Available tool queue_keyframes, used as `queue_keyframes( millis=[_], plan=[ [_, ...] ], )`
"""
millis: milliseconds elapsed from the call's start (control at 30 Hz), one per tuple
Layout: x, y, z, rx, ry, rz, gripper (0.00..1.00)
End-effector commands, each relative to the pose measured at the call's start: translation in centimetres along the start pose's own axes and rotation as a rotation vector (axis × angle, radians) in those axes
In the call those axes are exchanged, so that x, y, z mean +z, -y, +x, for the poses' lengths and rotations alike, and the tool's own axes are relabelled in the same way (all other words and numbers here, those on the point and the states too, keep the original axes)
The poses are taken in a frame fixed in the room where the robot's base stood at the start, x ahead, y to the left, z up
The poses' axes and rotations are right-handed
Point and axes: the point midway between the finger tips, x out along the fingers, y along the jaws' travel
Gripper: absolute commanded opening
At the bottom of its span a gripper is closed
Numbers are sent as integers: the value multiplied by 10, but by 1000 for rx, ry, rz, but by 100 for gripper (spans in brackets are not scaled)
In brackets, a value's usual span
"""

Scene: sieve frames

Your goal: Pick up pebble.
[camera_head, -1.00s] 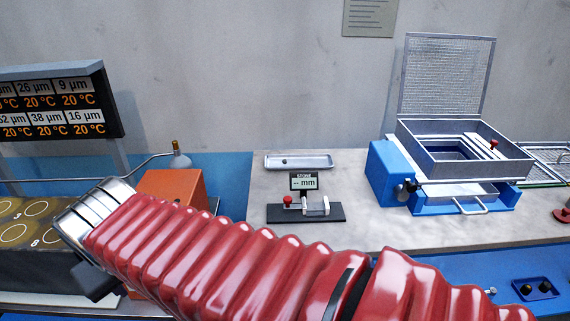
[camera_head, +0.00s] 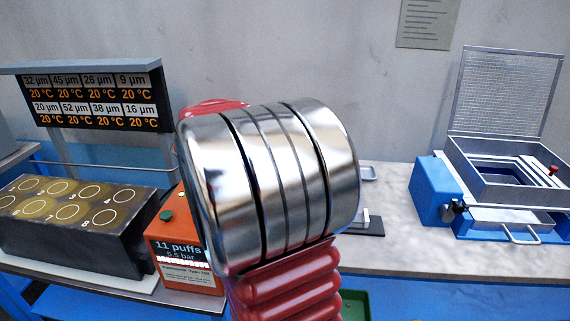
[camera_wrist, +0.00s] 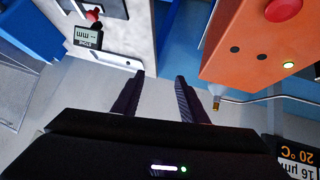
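The pebble seems to be the small dark spot (camera_wrist: 127,63) on the pale metal tray (camera_wrist: 108,57) in the wrist view, which is upside down; it is too small to tell its shape. In the head view only the right end of the tray (camera_head: 369,172) shows, and my arm hides the pebble. My gripper (camera_wrist: 160,76) is open and empty, its two dark fingers apart with bare wall between them. The tray lies left of the fingers in the wrist view. My arm hides the fingers in the head view.
A stone gauge (camera_wrist: 88,37) stands beside the tray. An orange puffer box (camera_wrist: 262,45) with a thin nozzle pipe is close on the right of the fingers. The blue sieve shaker (camera_head: 436,190) stands at the right of the head view, the numbered block (camera_head: 72,225) at the left.

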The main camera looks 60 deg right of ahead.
Motion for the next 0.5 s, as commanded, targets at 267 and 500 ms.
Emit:
queue_keyframes(
  millis=[267, 500],
  plan=[
    [-43, -25, 94, 118, -76, 159, 39],
    [-67, -54, 177, 192, -149, 284, 39]
  ],
)
